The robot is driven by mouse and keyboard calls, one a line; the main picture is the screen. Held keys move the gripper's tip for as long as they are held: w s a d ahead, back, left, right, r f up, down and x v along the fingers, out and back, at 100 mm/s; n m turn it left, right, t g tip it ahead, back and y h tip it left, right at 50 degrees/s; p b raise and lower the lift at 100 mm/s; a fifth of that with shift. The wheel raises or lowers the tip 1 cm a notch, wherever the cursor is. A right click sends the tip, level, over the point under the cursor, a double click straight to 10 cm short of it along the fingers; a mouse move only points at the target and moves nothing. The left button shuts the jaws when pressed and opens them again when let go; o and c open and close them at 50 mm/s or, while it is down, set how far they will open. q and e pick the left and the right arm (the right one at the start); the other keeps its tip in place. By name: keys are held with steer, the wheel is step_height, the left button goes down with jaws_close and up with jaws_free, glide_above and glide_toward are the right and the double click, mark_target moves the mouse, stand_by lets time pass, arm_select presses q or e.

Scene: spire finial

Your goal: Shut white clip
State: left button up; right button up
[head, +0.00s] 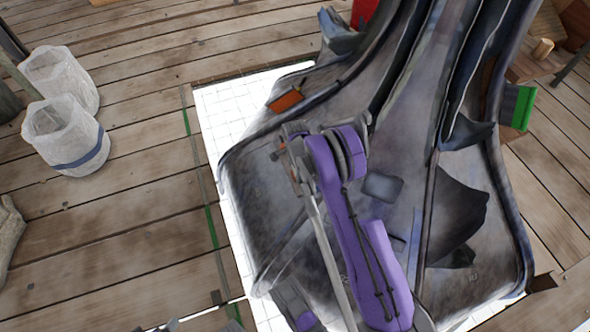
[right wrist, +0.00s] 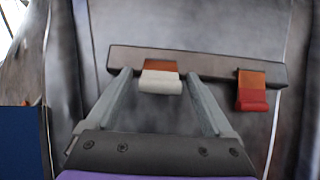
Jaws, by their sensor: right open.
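The white clip (right wrist: 160,84) sits on a dark grey bar (right wrist: 212,66) in the right wrist view. Its upper part is orange-brown, and a pale flap juts out at its lower edge. I cannot tell whether the flap is fully shut. My right gripper (right wrist: 159,77) is open, with one finger on each side of the clip and a gap to it on both sides. The fingertips overlap the bar's lower edge in the picture. In the head view my right gripper (head: 285,145) is small and partly hidden by its wrist, and I cannot make out the white clip there.
A red clip (right wrist: 252,91) with an orange top sits to the right on the same bar. In the head view an orange piece (head: 286,101) shows on the large grey flared structure (head: 250,185). Two white buckets (head: 65,135) stand on the plank floor at left.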

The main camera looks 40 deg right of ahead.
steer(key=shift+c, duration=0.3)
jaws_close()
steer(key=shift+s+d+f+y, duration=0.15)
steer(key=shift+d+y, duration=0.3)
steer(key=shift+y, duration=0.35)
steer(key=shift+d+t+y, duration=0.15)
steer(key=shift+t+y, duration=0.25)
steer(key=shift+y, duration=0.1)
steer(key=shift+o, duration=0.3)
jaws_free()
steer(key=p+v, duration=0.3)
steer(key=v, duration=0.7)
steer(key=shift+r, duration=0.4)
